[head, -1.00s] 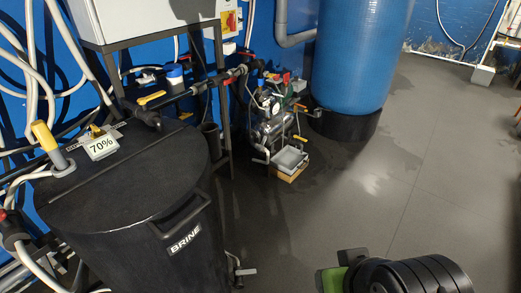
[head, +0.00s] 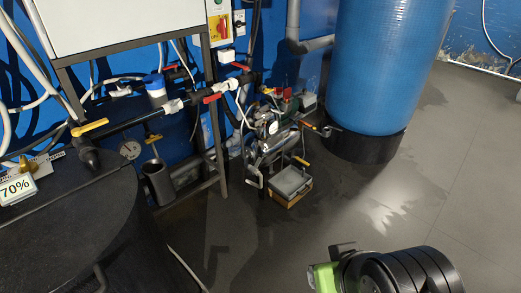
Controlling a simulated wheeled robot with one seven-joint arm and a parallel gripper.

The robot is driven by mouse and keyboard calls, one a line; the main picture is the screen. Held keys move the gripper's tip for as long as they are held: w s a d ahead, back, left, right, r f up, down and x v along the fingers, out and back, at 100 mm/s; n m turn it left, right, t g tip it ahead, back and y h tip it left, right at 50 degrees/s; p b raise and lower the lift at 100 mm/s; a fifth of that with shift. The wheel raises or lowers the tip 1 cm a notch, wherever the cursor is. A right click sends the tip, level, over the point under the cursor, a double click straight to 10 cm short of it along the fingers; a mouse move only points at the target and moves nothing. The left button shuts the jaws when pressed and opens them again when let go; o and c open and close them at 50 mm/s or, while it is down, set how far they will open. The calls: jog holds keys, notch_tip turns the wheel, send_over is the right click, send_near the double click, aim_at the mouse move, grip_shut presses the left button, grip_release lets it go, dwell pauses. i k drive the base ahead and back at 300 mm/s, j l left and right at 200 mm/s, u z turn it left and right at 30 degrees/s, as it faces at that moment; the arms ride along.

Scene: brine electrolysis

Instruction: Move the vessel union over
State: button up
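The tall blue vessel (head: 388,65) stands on a black base at the upper right. A grey pipe (head: 318,44) with an elbow meets it on its left side. White couplings sit on the dark pipe run left of the vessel, one at the left (head: 173,106) and one nearer the vessel (head: 231,85). I cannot tell which fitting is the vessel union. My arm shows at the bottom right, with a green and black end part (head: 325,277), far in front of the pipes. Its fingers cannot be made out, and nothing held is visible.
The black brine tank (head: 70,235) fills the lower left, with a 70% label (head: 17,188). A pump assembly (head: 268,140) and a small grey tray on a wooden box (head: 290,183) stand before the vessel. The floor (head: 440,215) at the right is open, with wet patches.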

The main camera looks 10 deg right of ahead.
aim_at(258, 163)
jog(key=i+l+u, duration=0.1)
jog(key=l, duration=0.2)
jog(key=i+l, duration=0.25)
jog(key=i+u, duration=0.35)
jog(key=u, duration=0.15)
jog(key=i+l+u, duration=0.1)
jog(key=i+u, duration=0.25)
jog(key=u, duration=0.15)
jog(key=i+l+u, duration=0.25)
jog(key=u, duration=0.2)
jog(key=i+l+u, duration=0.35)
jog(key=u, duration=0.15)
